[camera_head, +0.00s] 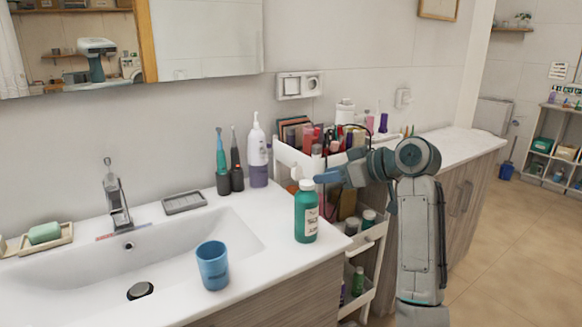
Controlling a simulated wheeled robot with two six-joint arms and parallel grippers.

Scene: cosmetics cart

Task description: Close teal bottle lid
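A teal bottle (306,215) with a pale label stands upright on the white sink counter, near its right front edge. A white lid (306,185) shows at the top of the bottle; whether it is fully seated is too small to tell. My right gripper (320,178) comes in from the right and points left, just beside and slightly above the lid. Its fingers overlap in this view, so their gap is hidden, and I cannot tell whether they touch the lid. My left gripper is not in view.
A white cart (290,157) full of cosmetics is behind the bottle. Toothbrushes (221,160) and a white-purple device (257,155) stand at the back. The basin (180,245) is empty.

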